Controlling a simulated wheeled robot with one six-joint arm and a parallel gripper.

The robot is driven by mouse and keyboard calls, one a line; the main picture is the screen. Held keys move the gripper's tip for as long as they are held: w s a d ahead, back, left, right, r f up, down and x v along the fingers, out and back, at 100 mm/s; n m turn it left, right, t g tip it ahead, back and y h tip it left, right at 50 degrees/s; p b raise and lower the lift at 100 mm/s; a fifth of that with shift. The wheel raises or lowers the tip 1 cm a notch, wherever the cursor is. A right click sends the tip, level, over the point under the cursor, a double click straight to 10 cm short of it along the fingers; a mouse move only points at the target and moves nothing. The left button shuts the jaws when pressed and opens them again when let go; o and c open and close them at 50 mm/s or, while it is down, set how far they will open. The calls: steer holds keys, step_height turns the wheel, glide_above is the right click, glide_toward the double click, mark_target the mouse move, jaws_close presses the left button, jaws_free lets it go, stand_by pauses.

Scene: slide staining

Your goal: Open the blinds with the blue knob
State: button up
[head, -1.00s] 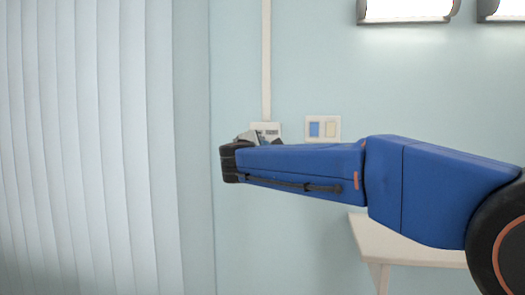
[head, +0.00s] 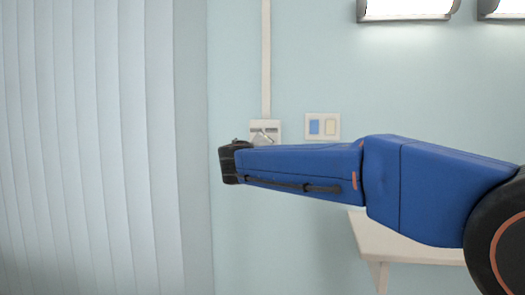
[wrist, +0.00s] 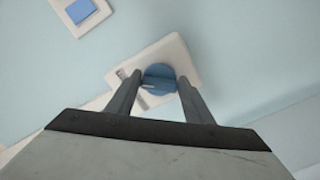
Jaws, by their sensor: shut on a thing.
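The blue knob (wrist: 158,70) is round and sits on a pale wall plate (wrist: 188,58). My gripper (wrist: 160,84) has one finger on each side of the knob and is shut on it. In the wrist view the plate looks tilted. In the head view the plate (head: 257,126) shows above my blue arm, and the knob is hidden. The blinds (head: 95,150) are pale vertical slats at the left of the head view. They hang close together with no clear gaps.
A switch plate (head: 322,138) with a blue and a cream rocker is right of the knob's plate. A vertical trunking strip (head: 266,60) runs up the wall. A pale table (head: 400,252) stands below my arm. Lamps (head: 407,8) are at the top right.

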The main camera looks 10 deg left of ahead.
steer(key=shift+a+f+m, duration=0.1)
steer(key=shift+f+m, duration=0.05)
steer(key=shift+m, duration=1)
steer(key=shift+a+f+m, duration=0.1)
steer(key=shift+f+m, duration=0.05)
steer(key=shift+m, duration=1)
steer(key=o, duration=1)
steer(key=shift+o, duration=0.2)
steer(key=shift+r, duration=0.1)
steer(key=s, duration=1.7)
steer(key=shift+s, duration=0.2)
